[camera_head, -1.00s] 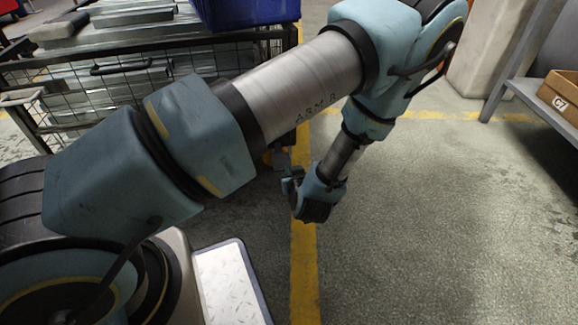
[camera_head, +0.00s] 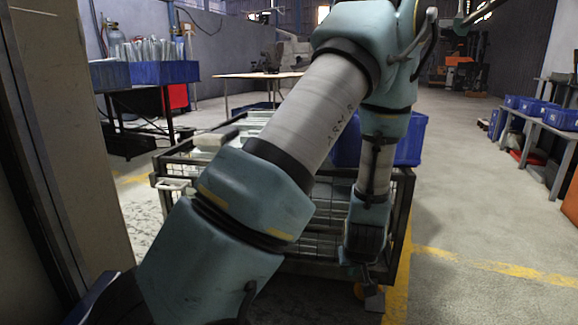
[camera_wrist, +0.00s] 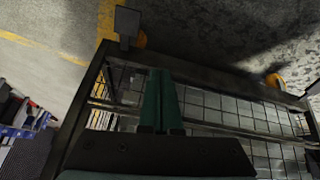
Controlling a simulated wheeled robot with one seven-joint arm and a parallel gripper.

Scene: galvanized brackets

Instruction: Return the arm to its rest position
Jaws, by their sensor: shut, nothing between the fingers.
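My arm (camera_head: 310,110) reaches up and over from the lower left, with its forearm hanging down at the cart's right end. My gripper (camera_head: 374,298) points down beside the lower front right corner of a wire-mesh cart (camera_head: 165,185). In the wrist view my gripper (camera_wrist: 161,74) shows two green fingers side by side with no gap and nothing held. The cart's dark frame and mesh (camera_wrist: 225,110) lie beyond the fingers; I cannot tell the distance.
Blue bins of metal parts (camera_head: 165,72) stand at the back left. A bench with blue bins (camera_head: 545,115) is at the right. Floor right of the cart is open, crossed by yellow lines (camera_head: 480,264).

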